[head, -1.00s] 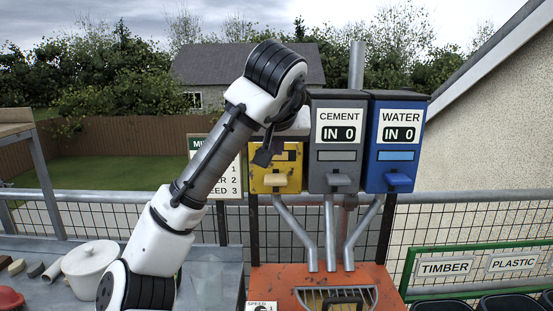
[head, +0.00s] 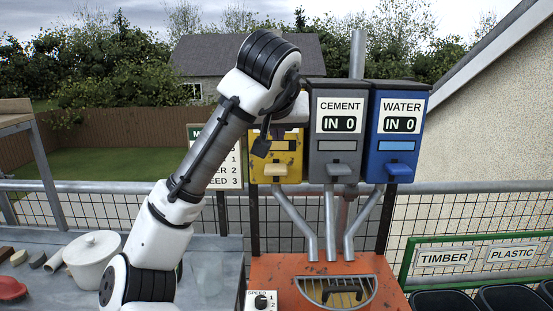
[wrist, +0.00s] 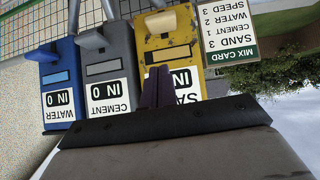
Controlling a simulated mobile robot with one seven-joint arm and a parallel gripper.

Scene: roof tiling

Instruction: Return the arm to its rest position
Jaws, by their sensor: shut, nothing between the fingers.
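My gripper (head: 262,146) hangs at the end of my bent arm, in front of the yellow hopper (head: 287,166). In the wrist view the two dark fingers (wrist: 158,88) lie together, shut and empty. They cover part of the label on the yellow hopper (wrist: 170,42), where "SA" shows. My arm rises from the lower left over the grey bench, and its gripper end stays raised. Whether the fingers touch the hopper I cannot tell.
Grey CEMENT (head: 336,140) and blue WATER (head: 396,140) hoppers, both reading IN 0, stand right of my gripper. Below is an orange mixer (head: 270,280) with a speed dial (head: 260,301). A white lidded pot (head: 92,262) stands on the bench (head: 212,270). The mix card (head: 224,175) hangs behind my arm.

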